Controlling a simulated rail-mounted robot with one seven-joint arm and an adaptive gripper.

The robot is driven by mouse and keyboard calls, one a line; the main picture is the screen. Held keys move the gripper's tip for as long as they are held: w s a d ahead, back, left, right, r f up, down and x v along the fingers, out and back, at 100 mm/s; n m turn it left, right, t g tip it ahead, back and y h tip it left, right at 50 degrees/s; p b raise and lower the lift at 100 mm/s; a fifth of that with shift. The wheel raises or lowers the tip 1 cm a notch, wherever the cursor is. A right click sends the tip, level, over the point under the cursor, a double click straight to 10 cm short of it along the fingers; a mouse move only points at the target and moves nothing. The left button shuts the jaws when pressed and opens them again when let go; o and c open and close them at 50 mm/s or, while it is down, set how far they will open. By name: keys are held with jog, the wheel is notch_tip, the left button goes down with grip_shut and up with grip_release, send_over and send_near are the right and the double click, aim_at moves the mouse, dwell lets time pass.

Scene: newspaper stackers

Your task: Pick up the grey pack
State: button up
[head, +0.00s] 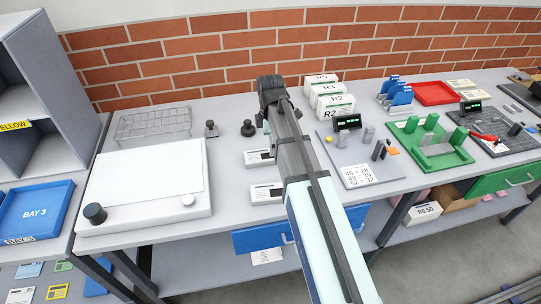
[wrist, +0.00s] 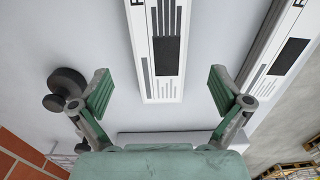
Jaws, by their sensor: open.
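My gripper (wrist: 160,92) is open and empty in the wrist view, its two green fingers spread wide. A pale grey-white pack (wrist: 160,40) with printed lines and a dark square lies below, its near end between the fingers, apart from both. A second similar pack (wrist: 283,60) lies to the right, outside the fingers. In the head view two such pale packs, a far one (head: 259,158) and a near one (head: 265,193), lie on the bench, partly behind my arm. Neither is clearly greyer, so I cannot tell which is the grey pack. My fingers are mostly hidden there.
A dark round knob (wrist: 65,88) stands beside the left finger. A white flat device (head: 148,190) and a wire rack (head: 153,124) stand left. A brick wall (head: 220,65) closes the back.

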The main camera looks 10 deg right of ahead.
jog(key=shift+f+p, duration=0.95)
jog(key=shift+f, duration=1.55)
jog(key=c, duration=1.4)
